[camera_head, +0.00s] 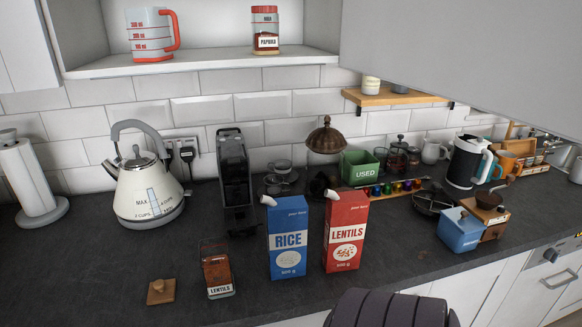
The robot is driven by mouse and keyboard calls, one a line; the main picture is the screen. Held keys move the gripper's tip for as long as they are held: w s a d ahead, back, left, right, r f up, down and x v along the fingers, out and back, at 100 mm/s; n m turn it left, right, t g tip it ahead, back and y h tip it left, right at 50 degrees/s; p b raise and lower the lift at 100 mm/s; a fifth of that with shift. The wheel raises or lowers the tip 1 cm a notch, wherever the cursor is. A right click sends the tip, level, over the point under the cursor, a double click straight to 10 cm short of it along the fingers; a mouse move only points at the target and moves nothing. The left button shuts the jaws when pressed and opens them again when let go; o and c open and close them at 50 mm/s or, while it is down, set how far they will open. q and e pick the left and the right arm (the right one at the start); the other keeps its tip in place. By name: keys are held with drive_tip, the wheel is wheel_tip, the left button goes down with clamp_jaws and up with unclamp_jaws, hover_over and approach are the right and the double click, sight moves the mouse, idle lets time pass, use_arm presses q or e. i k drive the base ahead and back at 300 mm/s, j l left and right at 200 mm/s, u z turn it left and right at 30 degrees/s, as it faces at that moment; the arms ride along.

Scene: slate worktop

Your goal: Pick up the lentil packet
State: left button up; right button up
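The lentil packet (346,236) is a red carton with a white "LENTILS" label and a white spout at its top left. It stands upright on the slate worktop (110,262), near the front edge. The blue rice packet (287,242) stands upright just to its left. A glass jar (217,270) also labelled "LENTILS" stands further left, with reddish contents. Neither of my grippers shows in the head view. A dark ribbed rounded part, seemingly of my arm, shows at the bottom edge, in front of and below the lentil packet.
A wooden lid (161,291) lies left of the jar. A kettle (148,190), a black coffee machine (234,170) and a green box (359,168) stand behind. Worktop right of the lentil packet is fairly clear.

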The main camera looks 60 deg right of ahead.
sight(347, 213)
drive_tip(key=z, duration=2.35)
drive_tip(key=l+u, duration=0.45)
drive_tip(key=l, duration=0.85)
